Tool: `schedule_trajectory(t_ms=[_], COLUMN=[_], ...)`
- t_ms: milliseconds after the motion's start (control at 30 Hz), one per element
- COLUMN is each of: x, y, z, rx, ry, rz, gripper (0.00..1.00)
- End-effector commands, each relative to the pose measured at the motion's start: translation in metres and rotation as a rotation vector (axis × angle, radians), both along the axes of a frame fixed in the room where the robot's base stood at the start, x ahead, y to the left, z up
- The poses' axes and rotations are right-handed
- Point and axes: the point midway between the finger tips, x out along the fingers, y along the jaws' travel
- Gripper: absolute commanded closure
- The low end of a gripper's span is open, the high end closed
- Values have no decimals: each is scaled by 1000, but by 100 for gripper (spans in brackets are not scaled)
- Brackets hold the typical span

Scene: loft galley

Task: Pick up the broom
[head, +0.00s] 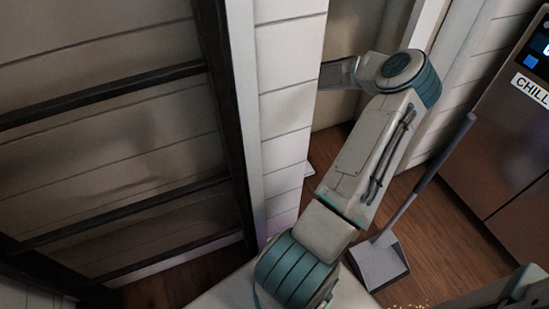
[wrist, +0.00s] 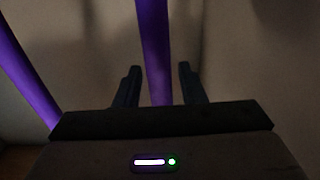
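In the wrist view my gripper (wrist: 158,66) is open, its two dark fingers apart. A purple pole (wrist: 153,35), likely the broom's handle, stands upright between them in the picture, with a gap on both sides. I cannot tell how deep it sits between the fingers. A second purple pole (wrist: 27,75) slants at the left, outside the fingers. No broom head shows, so I cannot tell for sure which pole is the broom. In the head view my gripper and both poles are hidden behind the white plank wall.
The white plank wall (head: 285,110) borders the alcove that my arm reaches into. A long-handled grey dustpan (head: 378,263) stands on the wooden floor right of my arm. A steel fridge (head: 505,150) is at the right. A dark-framed panel (head: 120,140) fills the left.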

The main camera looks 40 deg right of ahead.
Motion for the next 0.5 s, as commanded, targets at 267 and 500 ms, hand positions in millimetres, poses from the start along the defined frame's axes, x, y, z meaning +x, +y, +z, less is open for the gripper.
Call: schedule_trajectory(t_ms=[267,500], x=[0,-1], y=[0,0], z=[1,4], rx=[-2,-3], ry=[-3,-2], rz=[-1,-1], gripper=[100,100])
